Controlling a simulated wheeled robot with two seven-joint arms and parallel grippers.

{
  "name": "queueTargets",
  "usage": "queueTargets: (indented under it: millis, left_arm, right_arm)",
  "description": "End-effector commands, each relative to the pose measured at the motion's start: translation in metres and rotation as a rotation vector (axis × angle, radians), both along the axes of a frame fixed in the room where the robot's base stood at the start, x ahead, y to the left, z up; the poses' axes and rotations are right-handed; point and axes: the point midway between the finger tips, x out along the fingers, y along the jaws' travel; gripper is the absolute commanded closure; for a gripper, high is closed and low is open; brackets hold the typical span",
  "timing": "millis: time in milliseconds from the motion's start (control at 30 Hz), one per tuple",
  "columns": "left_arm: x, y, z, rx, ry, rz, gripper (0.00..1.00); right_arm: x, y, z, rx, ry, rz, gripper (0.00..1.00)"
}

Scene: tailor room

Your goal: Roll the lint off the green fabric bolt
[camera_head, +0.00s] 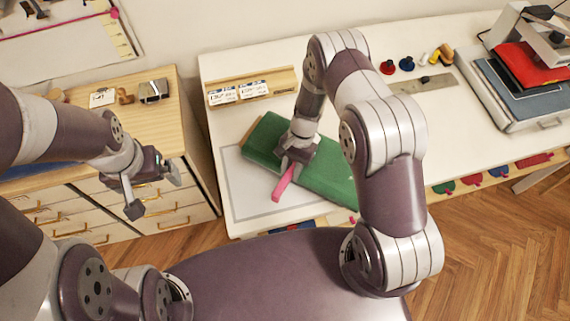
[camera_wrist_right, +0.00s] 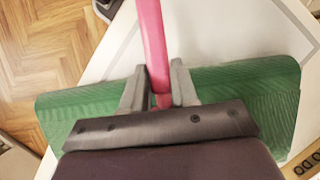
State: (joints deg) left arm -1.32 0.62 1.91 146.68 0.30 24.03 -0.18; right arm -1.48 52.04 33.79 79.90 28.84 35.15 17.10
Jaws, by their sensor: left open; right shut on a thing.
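The green fabric bolt (camera_head: 325,174) lies slantwise on the white table in the head view. It also spans the right wrist view (camera_wrist_right: 240,82), where its surface looks ribbed. My right gripper (camera_head: 288,160) is over the bolt, shut on a pink handle (camera_head: 282,186), which I take to be the lint roller's. The handle also shows between the fingers in the right wrist view (camera_wrist_right: 152,45). The roller's head is hidden, and I cannot tell whether it touches the bolt. No lint can be made out. My left gripper (camera_head: 155,192) is open and empty, in front of the wooden drawer cabinet.
The white table (camera_head: 235,75) carries a wooden holder with cards (camera_head: 252,88) at the back left. Red and blue spools (camera_head: 406,64) and a metal plate (camera_head: 422,84) sit behind my right arm. A grey case (camera_head: 510,95) stands at the right. The wooden cabinet (camera_head: 150,115) is at the left.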

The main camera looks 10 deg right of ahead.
Motion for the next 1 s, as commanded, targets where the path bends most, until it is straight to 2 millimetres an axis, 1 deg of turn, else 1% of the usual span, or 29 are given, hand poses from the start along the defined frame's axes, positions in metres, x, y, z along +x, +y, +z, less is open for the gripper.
queueTargets:
  millis: [67,433,733,1000]
  left_arm:
    - [0.000,0.000,0.001,0.000,0.000,0.000,0.04]
    - [0.000,0.000,0.001,0.000,0.000,0.000,0.04]
    - [0.000,0.000,0.006,0.000,0.000,0.000,0.04]
    - [0.000,0.000,0.006,0.000,0.000,0.000,0.04]
  right_arm:
    - [-0.004,-0.003,0.000,0.000,0.003,-0.001,1.00]
    - [-0.007,-0.006,-0.001,0.000,0.003,0.000,1.00]
    - [-0.024,-0.025,0.001,0.000,0.005,-0.002,1.00]
    - [-0.024,-0.026,0.000,0.001,0.003,0.000,1.00]
